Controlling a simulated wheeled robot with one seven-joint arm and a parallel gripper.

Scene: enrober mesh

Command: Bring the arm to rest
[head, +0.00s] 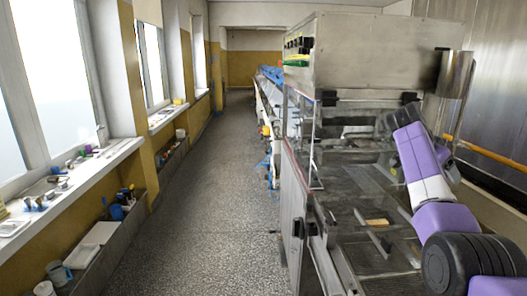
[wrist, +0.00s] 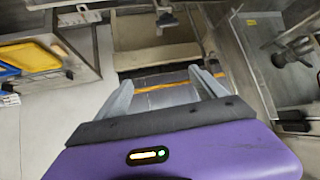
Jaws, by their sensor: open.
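My gripper (wrist: 165,88) shows in the wrist view, its two grey fingers spread apart with nothing between them. Beyond the fingers lies a dark strip with a yellow-orange line (wrist: 168,87). In the head view my purple and white arm (head: 422,165) reaches up along the right side, beside the steel enrober machine (head: 355,55). The gripper itself cannot be made out in the head view. I cannot tell from the wrist view whether the fingers touch anything.
The machine has an open frame with clear panels (head: 300,135). A windowsill (head: 70,185) with small items and a trough (head: 105,235) run along the left wall. The speckled floor aisle (head: 215,200) is clear. A yellow tray (wrist: 28,56) lies left in the wrist view.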

